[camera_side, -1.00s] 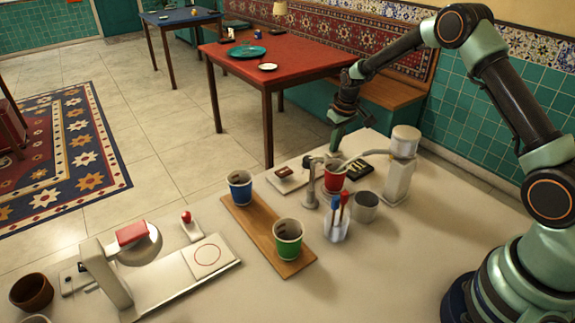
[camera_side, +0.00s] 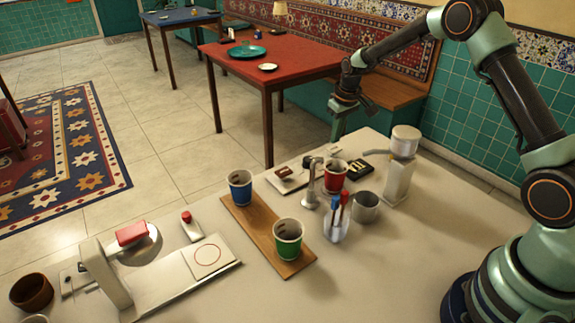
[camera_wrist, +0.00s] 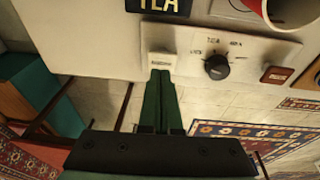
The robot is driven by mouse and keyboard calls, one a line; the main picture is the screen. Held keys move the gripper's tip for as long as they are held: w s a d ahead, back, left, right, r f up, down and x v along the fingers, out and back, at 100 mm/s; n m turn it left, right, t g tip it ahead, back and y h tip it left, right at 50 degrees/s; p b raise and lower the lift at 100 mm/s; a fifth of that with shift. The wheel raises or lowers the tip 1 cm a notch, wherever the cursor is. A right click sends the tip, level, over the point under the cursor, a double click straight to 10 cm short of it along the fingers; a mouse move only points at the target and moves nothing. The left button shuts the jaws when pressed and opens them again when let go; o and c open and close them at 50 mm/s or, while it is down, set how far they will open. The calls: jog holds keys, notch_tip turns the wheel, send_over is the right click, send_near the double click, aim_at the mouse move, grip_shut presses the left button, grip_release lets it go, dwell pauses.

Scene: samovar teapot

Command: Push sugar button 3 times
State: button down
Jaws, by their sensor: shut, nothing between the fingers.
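A small white button block (camera_wrist: 162,63) with tiny dark lettering sits at the table edge in the wrist view. I cannot read the lettering surely. It also shows in the side view (camera_side: 333,150), behind the red cup. My gripper (camera_wrist: 161,76) is shut and empty, its green fingertips just short of the block in the wrist picture. In the side view my gripper (camera_side: 337,137) is held above the table's far edge, over the block and apart from it.
A red cup (camera_side: 335,177), a dark TEA box (camera_side: 359,166) and a metal spout (camera_side: 311,187) stand close by. Blue and green cups stand on a wooden board (camera_side: 262,231).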

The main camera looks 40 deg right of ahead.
jog(key=shift+f, duration=0.1)
jog(key=shift+f, duration=1.4)
jog(key=shift+r, duration=1.55)
jog(key=shift+f, duration=0.15)
jog(key=shift+f, duration=1.4)
jog(key=shift+r, duration=1.55)
